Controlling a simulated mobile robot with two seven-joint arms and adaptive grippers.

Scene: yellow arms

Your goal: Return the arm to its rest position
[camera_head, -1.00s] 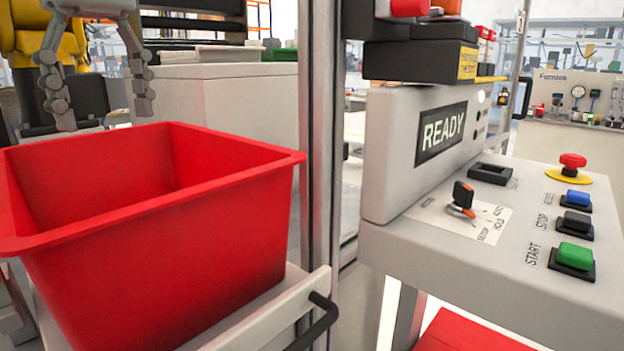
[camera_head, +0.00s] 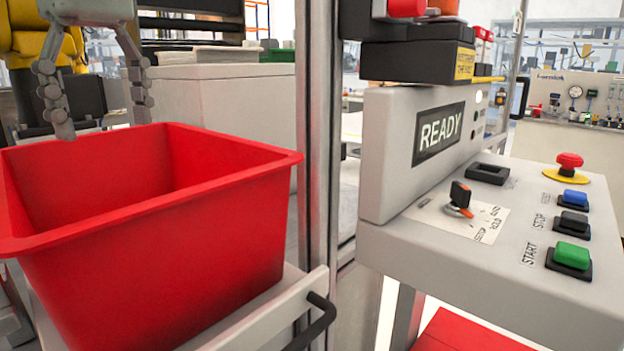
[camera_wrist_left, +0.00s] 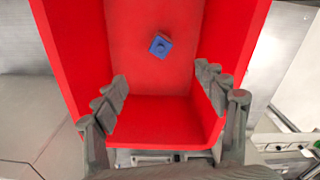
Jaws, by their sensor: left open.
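My left gripper (camera_head: 103,120) hangs fingers-down at the upper left of the head view, over the back rim of the red bin (camera_head: 160,245). Its two fingers are spread apart with nothing between them. In the left wrist view the open fingers (camera_wrist_left: 165,95) show in front of the bin (camera_wrist_left: 165,120). A small blue block (camera_wrist_left: 160,45) lies on the bin's floor, apart from the fingers. The bin's front wall hides the block in the head view. My right gripper is not in either view.
A metal post (camera_head: 318,130) stands right of the bin. Beyond it is a control panel (camera_head: 520,235) with a READY display, a selector switch, several buttons and a red emergency stop (camera_head: 569,161). A grey cabinet (camera_head: 235,110) stands behind the bin.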

